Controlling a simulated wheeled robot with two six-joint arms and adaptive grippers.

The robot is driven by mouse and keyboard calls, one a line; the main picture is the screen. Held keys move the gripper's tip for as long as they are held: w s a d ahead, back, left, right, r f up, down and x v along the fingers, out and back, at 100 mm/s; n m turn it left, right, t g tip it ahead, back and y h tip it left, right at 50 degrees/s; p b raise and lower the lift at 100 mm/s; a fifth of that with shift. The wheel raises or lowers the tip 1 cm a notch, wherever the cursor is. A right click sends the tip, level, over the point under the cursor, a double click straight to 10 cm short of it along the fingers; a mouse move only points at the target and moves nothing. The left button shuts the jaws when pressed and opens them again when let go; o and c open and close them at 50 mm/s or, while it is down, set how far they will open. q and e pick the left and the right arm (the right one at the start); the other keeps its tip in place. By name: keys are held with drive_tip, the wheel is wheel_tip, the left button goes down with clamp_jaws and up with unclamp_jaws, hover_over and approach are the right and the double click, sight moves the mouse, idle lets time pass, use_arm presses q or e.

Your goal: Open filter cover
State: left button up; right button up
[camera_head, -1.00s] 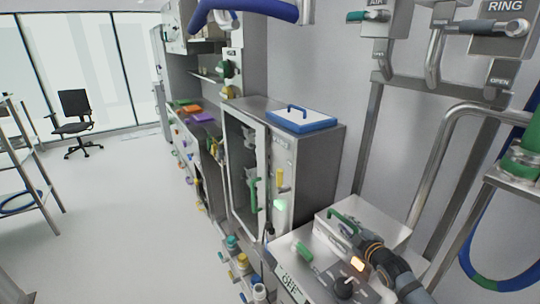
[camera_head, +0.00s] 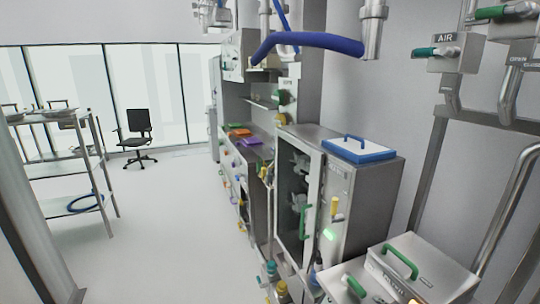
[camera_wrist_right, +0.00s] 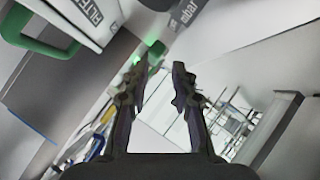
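The filter cover looks like the pale metal box lid (camera_head: 428,262) with a green handle (camera_head: 400,262) at the lower right of the head view; it appears closed. In the right wrist view, a pale box with partly readable lettering (camera_wrist_right: 88,14) and a green handle (camera_wrist_right: 38,36) shows at the upper left. My right gripper (camera_wrist_right: 162,72) is open and empty, its fingers apart and clear of that handle. My left gripper is not in view.
A cabinet (camera_head: 372,190) with a blue-and-white lid (camera_head: 357,149) on top stands left of the box. Pipes and valves, including one marked AIR (camera_head: 450,50), fill the right. A shelf rack (camera_head: 62,155) and a chair (camera_head: 139,130) stand left, with open floor between.

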drive_tip(key=s+a+f+m+g+h, duration=0.1)
drive_tip(key=s+a+f+m+g, duration=0.2)
drive_tip(key=s, duration=0.9)
drive_tip(key=s+a+m+g, duration=0.3)
drive_tip(key=s+m+g, duration=0.2)
drive_tip(key=s, duration=0.6)
wheel_tip(320, 180, down, 26)
drive_tip(key=s+d+g, duration=0.1)
drive_tip(key=s+d, duration=0.1)
drive_tip(key=d, duration=0.1)
drive_tip(key=s+f+g, duration=0.1)
drive_tip(key=s+f, duration=1.5)
drive_tip(key=s, duration=0.2)
drive_tip(key=shift+s+d+f+m+g, duration=0.25)
drive_tip(key=shift+d+m+g, duration=0.05)
drive_tip(key=shift+d+m, duration=0.1)
drive_tip(key=shift+s, duration=0.15)
drive_tip(key=shift+c, duration=0.4)
clamp_jaws()
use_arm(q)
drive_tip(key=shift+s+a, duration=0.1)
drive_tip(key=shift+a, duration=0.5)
use_arm(e)
drive_tip(key=shift+a+f, duration=0.1)
drive_tip(key=shift+a, duration=0.05)
